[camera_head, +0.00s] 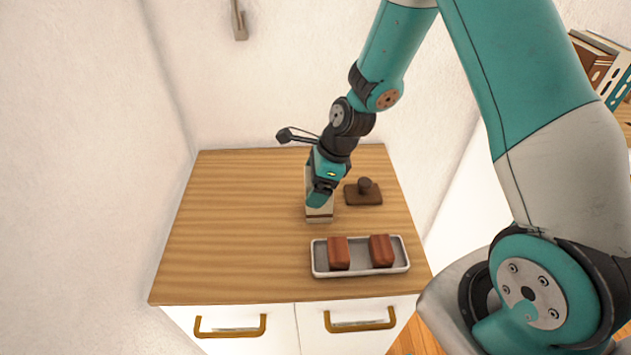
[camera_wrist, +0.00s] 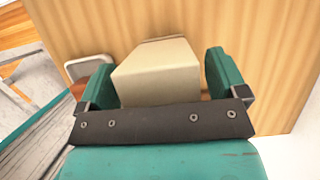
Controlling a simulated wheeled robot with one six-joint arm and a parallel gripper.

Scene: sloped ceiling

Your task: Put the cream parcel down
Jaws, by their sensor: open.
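The cream parcel (camera_head: 319,214) stands on the wooden top of the cabinet (camera_head: 235,210), behind the white tray. My gripper (camera_head: 321,196) is over it from above and hides part of it in the head view. In the wrist view the parcel (camera_wrist: 158,75) sits between the two teal fingers of my gripper (camera_wrist: 160,85). The fingers are open, with a gap showing beside the parcel on the right; the left side is closer. A darker band shows low on the parcel in the head view.
A white tray (camera_head: 318,264) with two red-brown blocks (camera_head: 338,253) (camera_head: 381,251) lies in front. A brown piece with a round knob (camera_head: 363,192) is just right of the parcel. The left of the top is clear. Walls stand behind and at left.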

